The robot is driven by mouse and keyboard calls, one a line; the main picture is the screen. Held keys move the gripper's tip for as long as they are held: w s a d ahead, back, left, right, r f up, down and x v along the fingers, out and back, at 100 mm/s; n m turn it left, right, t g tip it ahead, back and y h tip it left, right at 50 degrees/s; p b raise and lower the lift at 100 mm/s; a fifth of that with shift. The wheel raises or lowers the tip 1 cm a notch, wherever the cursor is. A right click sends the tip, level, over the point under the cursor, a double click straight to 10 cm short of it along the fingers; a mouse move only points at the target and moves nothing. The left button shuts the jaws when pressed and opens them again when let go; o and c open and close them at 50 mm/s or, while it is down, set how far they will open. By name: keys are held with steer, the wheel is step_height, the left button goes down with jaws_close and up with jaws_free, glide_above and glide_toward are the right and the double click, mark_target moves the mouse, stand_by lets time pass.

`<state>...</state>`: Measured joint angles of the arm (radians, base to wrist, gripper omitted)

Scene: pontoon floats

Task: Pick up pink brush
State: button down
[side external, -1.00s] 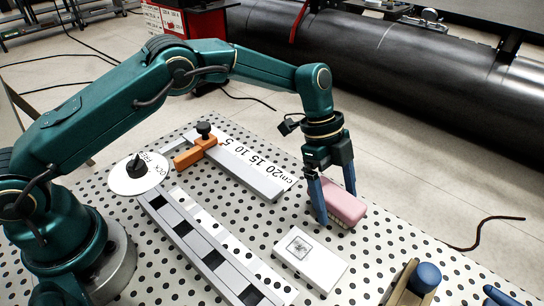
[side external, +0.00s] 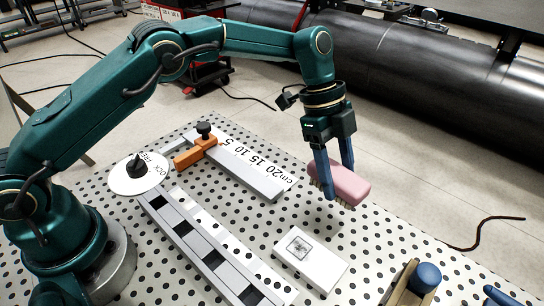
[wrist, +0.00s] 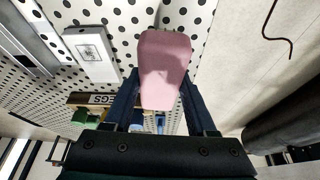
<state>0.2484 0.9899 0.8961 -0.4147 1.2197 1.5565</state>
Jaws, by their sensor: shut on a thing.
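The pink brush (side external: 346,184) has a pink block body with pale bristles underneath. My gripper (side external: 334,186) is shut on it, with one blue finger on each side. The brush hangs a little above the perforated table, slightly tilted, and its bristles appear clear of the surface. In the wrist view the brush (wrist: 165,66) sits between the two fingers of my gripper (wrist: 155,100) and reaches out beyond their tips.
A white box (side external: 311,260) with a printed square lies on the table below and left of the brush. A ruler (side external: 243,168) with an orange slider (side external: 195,152), a slotted grey rail (side external: 205,240) and a blue-knobbed item (side external: 425,277) are nearby. The table right of the brush is clear.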

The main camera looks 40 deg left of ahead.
steer(key=a+r, duration=0.6)
steer(key=a, duration=0.5)
steer(key=shift+r, duration=0.25)
steer(key=c, duration=1.1)
jaws_free()
steer(key=c, duration=0.3)
steer(key=shift+s, duration=0.1)
